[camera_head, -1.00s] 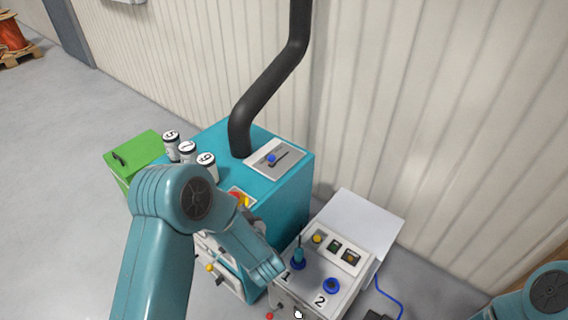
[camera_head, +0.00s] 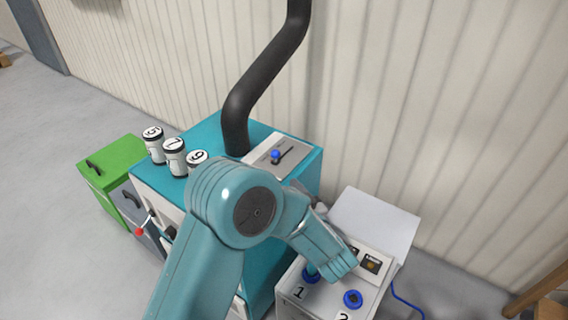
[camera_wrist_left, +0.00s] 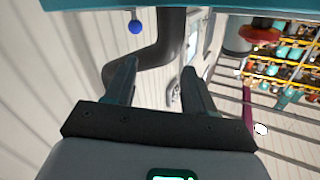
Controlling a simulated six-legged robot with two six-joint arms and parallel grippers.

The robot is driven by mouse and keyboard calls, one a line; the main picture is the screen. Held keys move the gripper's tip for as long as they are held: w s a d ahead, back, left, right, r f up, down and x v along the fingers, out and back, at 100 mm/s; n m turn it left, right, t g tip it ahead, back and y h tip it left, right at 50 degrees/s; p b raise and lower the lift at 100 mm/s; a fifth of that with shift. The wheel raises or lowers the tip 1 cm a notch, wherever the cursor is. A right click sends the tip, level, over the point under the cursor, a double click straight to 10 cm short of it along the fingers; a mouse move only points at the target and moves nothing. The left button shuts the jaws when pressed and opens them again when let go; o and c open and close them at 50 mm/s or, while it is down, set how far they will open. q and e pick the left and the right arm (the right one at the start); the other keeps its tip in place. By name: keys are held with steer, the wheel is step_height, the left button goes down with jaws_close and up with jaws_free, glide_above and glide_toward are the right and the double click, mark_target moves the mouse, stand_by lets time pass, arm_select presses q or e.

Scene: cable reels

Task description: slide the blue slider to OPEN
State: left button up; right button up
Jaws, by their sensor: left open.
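The blue slider (camera_head: 275,155) is a small round knob on a pale plate (camera_head: 297,152) on top of the teal cabinet. It sits at the left end of a dark slot that runs to the upper right. I cannot read any label there. In the left wrist view, a blue ball that looks like this knob (camera_wrist_left: 135,27) shows near the top, beyond the fingers. In the head view my left arm's bent links stand in front of the cabinet and I cannot make out the fingers. My right gripper is not in view.
A thick black pipe (camera_head: 262,85) rises from the cabinet top beside the plate. Several numbered canisters (camera_head: 174,157) stand at its left edge. A grey control box (camera_head: 330,300) with blue knobs is at lower right. A green box (camera_head: 108,165) stands left; the wall is behind.

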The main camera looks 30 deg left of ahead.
arm_select(q)
steer(key=d+f+t+b, duration=0.1)
steer(key=d+f+b, duration=0.1)
steer(key=d+b, duration=0.15)
steer(key=b, duration=0.3)
glide_toward(277, 157)
steer(key=shift+h, duration=0.4)
steer(key=x, duration=0.9)
steer(key=shift+s+a+r, duration=0.1)
steer(key=shift+r, duration=0.2)
steer(key=shift+c, duration=0.3)
jaws_close()
